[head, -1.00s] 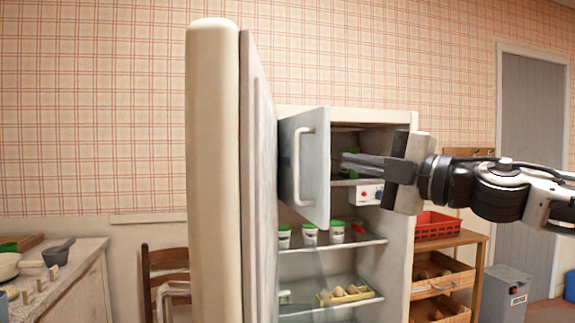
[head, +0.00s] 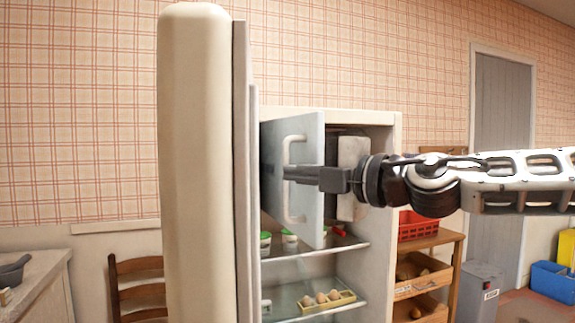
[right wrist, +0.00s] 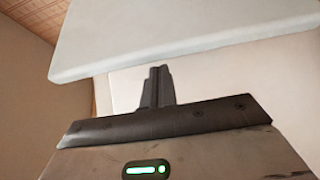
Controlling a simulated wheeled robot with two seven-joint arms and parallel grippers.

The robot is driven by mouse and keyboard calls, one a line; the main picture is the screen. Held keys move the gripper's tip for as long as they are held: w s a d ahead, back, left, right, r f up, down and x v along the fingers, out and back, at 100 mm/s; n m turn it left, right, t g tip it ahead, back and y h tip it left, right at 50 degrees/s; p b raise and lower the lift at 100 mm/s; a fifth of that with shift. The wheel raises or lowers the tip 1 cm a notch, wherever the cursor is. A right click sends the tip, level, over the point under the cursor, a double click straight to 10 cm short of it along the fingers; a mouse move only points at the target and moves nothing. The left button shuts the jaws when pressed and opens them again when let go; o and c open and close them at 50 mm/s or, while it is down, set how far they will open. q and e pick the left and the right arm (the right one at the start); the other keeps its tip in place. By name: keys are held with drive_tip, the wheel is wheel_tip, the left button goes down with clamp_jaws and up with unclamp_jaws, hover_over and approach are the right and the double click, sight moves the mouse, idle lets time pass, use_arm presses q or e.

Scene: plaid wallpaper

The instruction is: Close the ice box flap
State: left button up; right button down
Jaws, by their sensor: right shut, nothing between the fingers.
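The ice box flap (head: 310,212) is a pale grey-blue panel with a white vertical handle (head: 287,178). It stands open at the upper part of the fridge (head: 395,250). My right gripper (head: 288,172) is shut and empty. In the head view its fingers lie across the flap's face, with the tips by the handle; I cannot tell whether they touch. In the right wrist view the shut fingers (right wrist: 158,80) point forward below a pale panel edge (right wrist: 180,45), likely the flap. My left gripper is not in view. The ice box interior is mostly hidden.
The tall cream fridge door (head: 197,170) stands open at the left of the flap. Green-lidded jars (head: 290,240) and an egg tray (head: 322,300) sit on the shelves. A wooden rack with a red crate (head: 418,226) stands at the right.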

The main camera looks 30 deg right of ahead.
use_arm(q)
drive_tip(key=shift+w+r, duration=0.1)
use_arm(e)
drive_tip(key=shift+x, duration=1.25)
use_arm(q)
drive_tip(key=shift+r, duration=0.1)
use_arm(e)
drive_tip(key=shift+d, duration=0.1)
